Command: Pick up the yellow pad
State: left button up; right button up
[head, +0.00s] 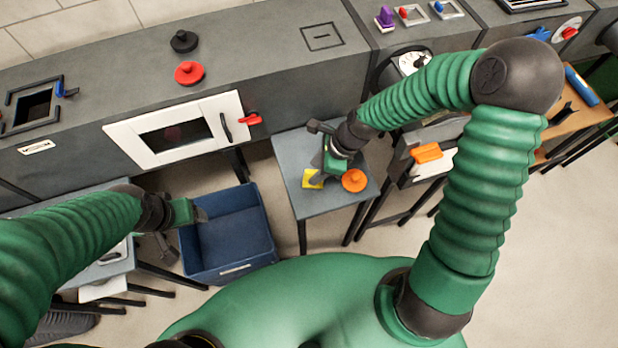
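The yellow pad (311,180) lies on a small grey table (300,203) in the middle of the head view. My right gripper (318,168) points down right at the pad and covers part of it. Whether its fingers touch the pad or stand apart is too small to tell. My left gripper (200,213) is at the left rim of a blue bin, well away from the pad. Its fingers are too small to read.
An orange round knob (354,180) sits close to the right of the pad on the same table. The blue bin (228,228) stands on the floor to the left. A grey counter with a white-framed door (180,128) runs behind. An orange block (427,152) is farther right.

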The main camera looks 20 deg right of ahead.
jog(key=f, duration=0.2)
jog(key=w+f, duration=0.1)
jog(key=f, duration=0.2)
jog(key=shift+w+a+b, duration=0.1)
jog(key=shift+b, duration=0.3)
jog(key=shift+a, duration=0.1)
jog(key=shift+a+r, duration=0.1)
jog(key=c, duration=0.4)
grip_shut()
